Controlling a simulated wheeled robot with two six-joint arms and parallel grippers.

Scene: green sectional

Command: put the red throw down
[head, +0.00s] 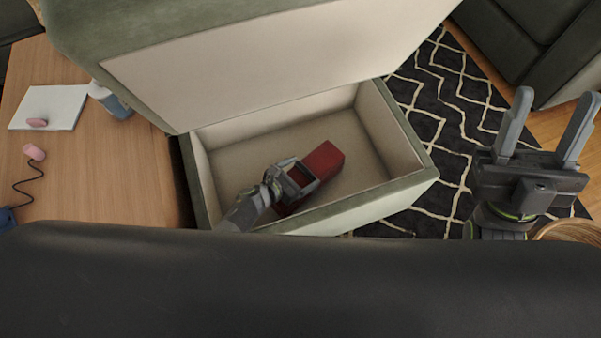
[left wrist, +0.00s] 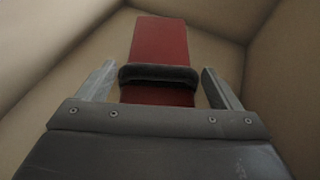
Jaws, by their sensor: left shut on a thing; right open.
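The red throw (head: 325,158) is a folded red block inside the open green storage box (head: 400,192), low near its floor. My left gripper (head: 296,180) reaches into the box and is shut on the throw. In the left wrist view the throw (left wrist: 160,45) runs between the two fingers (left wrist: 158,88), with a dark band across it. I cannot tell whether the throw touches the box floor. My right gripper (head: 545,130) is open and empty, outside the box to the right.
The raised lid (head: 260,60) stands over the back of the box. A wooden table (head: 100,170) at left holds a white pad (head: 48,108), a blue bottle (head: 112,100) and small pink items. A black patterned rug (head: 440,90) lies to the right. The box floor around the throw is clear.

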